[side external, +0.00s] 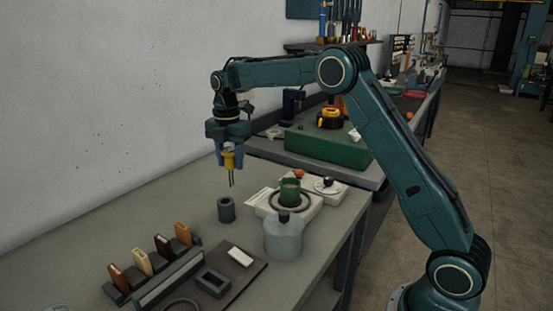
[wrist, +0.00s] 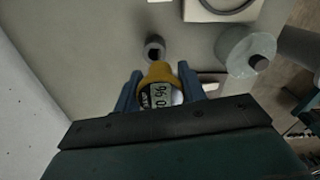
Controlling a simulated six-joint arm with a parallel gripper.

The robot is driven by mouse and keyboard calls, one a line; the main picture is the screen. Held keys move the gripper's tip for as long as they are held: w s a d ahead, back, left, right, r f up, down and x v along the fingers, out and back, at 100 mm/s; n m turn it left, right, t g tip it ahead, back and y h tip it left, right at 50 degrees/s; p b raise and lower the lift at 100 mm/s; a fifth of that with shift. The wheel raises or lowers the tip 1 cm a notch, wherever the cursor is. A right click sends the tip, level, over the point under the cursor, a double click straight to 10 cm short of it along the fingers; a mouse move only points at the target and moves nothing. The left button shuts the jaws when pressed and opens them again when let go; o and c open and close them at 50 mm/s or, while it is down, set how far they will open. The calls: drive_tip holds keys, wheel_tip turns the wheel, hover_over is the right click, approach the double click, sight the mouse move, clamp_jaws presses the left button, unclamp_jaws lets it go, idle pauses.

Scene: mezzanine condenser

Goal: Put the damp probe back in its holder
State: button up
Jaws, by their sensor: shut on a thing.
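The damp probe (side external: 229,158) is yellow with two thin dark pins that point down. My gripper (side external: 229,157) is shut on it and holds it upright above the bench. In the wrist view the probe (wrist: 158,86) sits between the blue fingers of my gripper (wrist: 160,90), with its small display facing the camera. A dark grey round cup with an open top, which looks like the holder (side external: 226,210), stands on the bench below the pins, apart from them. It also shows in the wrist view (wrist: 155,48), just beyond the probe and partly hidden by it.
A grey-white jug or bottle (side external: 284,238) stands right of the holder. A rack of several handled tools (side external: 150,262) and a dark tray (side external: 246,262) are in front. The bench left of the holder is clear.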

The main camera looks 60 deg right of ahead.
drive_tip(key=shift+w+a+f, duration=0.15)
drive_tip(key=shift+w+a, duration=0.2)
drive_tip(key=shift+a, duration=0.15)
drive_tip(key=shift+w+a+f, duration=0.15)
drive_tip(key=shift+w+a, duration=0.15)
drive_tip(key=shift+a, duration=0.2)
drive_tip(key=shift+f, duration=0.15)
drive_tip(key=shift+f, duration=4.45)
drive_tip(key=o, duration=1.1)
